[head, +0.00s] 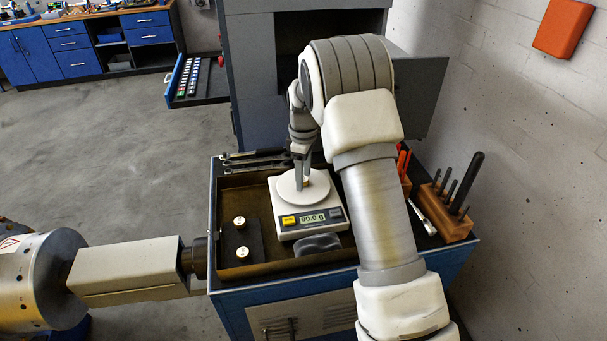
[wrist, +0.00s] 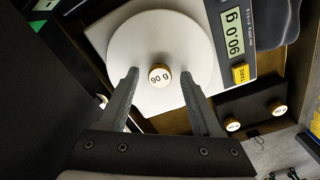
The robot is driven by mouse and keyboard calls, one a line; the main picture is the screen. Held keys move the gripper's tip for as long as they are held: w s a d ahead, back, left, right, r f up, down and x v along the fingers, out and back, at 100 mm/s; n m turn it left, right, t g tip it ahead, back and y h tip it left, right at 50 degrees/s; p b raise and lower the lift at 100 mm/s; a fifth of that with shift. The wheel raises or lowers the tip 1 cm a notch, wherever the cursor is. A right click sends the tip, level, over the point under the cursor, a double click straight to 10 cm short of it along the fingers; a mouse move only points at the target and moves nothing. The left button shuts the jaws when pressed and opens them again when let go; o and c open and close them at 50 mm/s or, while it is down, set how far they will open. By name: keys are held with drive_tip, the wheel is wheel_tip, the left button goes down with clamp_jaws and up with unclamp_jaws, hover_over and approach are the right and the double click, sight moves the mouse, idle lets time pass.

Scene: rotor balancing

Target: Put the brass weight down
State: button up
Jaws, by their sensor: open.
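The brass weight (wrist: 160,76), with a white top marked 90 g, stands upright on the round white pan (wrist: 130,43) of the scale. The scale's display (wrist: 233,36) reads 90.0 g. My gripper (wrist: 160,73) is open, with one fingertip on each side of the weight and a visible gap to it. In the head view my gripper (head: 302,178) points down at the pan of the scale (head: 326,221), and its fingers hide most of the weight.
Two more weights (head: 240,222) sit in a black holder (head: 231,240) left of the scale, inside a tray (head: 262,200). A dark rounded object (head: 318,244) lies in front of the scale. A wooden tool block (head: 441,213) stands at right.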

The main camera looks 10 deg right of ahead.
drive_tip(key=s+r+m+t, duration=0.1)
drive_tip(key=s+r, duration=0.2)
drive_tip(key=r, duration=0.6)
drive_tip(key=s+r+m, duration=0.1)
drive_tip(key=s+r, duration=0.1)
drive_tip(key=r, duration=0.8)
drive_tip(key=s+r+m+t, duration=0.2)
drive_tip(key=s+r+m, duration=0.1)
drive_tip(key=s, duration=0.7)
drive_tip(key=s+r+m+t, duration=0.1)
drive_tip(key=s+r+m, duration=0.2)
drive_tip(key=s, duration=0.6)
drive_tip(key=s+f+m+t, duration=0.1)
drive_tip(key=s+f+m, duration=0.2)
drive_tip(key=s, duration=0.7)
drive_tip(key=shift+s+f+m+t, duration=0.15)
drive_tip(key=shift+m+t, duration=0.15)
drive_tip(key=shift+m, duration=0.2)
